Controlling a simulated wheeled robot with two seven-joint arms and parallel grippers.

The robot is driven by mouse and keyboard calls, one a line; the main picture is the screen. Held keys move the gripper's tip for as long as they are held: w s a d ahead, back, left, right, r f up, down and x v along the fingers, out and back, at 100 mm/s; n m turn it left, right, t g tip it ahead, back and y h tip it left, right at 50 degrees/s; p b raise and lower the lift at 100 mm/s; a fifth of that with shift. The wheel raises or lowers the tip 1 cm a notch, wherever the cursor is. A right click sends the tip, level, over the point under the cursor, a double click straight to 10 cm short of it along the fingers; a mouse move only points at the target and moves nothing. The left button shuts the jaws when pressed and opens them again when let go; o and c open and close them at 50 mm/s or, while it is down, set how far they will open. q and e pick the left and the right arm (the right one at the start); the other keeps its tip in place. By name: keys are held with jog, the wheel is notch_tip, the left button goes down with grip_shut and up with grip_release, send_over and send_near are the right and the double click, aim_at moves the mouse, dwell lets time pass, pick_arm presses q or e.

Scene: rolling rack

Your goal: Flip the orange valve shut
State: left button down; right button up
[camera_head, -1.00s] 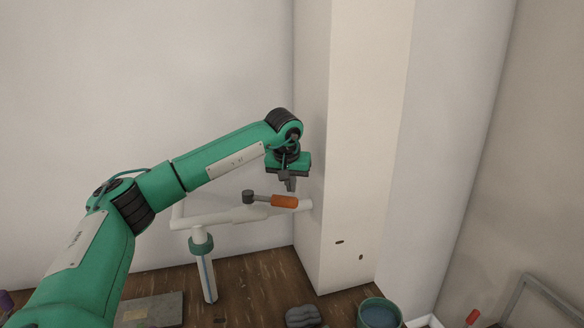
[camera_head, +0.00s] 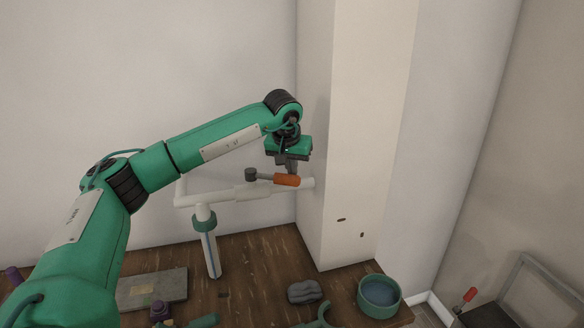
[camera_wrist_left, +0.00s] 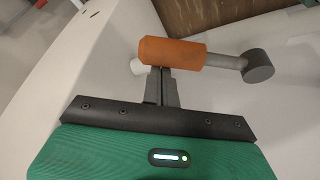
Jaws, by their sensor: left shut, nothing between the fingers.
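The orange valve handle (camera_head: 286,180) sits on a grey lever that runs from a dark grey valve stem (camera_head: 251,175) above the white pipe (camera_head: 222,195). The lever lies roughly along the pipe, with the orange end toward the white column. My left gripper (camera_head: 290,170) is shut and empty, pointing down at the orange handle. In the left wrist view its fingertips (camera_wrist_left: 160,72) meet the edge of the orange handle (camera_wrist_left: 172,52) in the picture; I cannot tell whether they touch. The stem (camera_wrist_left: 257,66) is to the right there. My right gripper is out of view.
A white column (camera_head: 350,140) stands close right of the handle. Below are a wooden surface (camera_head: 245,265), a teal bowl (camera_head: 379,296), a grey lump (camera_head: 304,291) and a flat grey plate (camera_head: 152,288). A pipe support (camera_head: 208,240) stands left.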

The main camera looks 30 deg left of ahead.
aim_at(288, 183)
pick_arm(q)
jog(key=shift+s, duration=0.15)
jog(key=shift+s+d+m+b, duration=0.25)
jog(key=shift+s+m+b, duration=0.15)
jog(key=shift+s, duration=0.05)
jog(key=shift+s+d+f+b, duration=0.15)
jog(key=shift+s+b, duration=0.3)
jog(key=shift+s, duration=0.3)
jog(key=shift+s+d+r+b, duration=0.15)
jog(key=shift+s+b, duration=0.25)
jog(key=shift+s, duration=0.3)
jog(key=shift+s+b, duration=0.3)
jog(key=shift+s, duration=0.3)
jog(key=shift+d, duration=0.1)
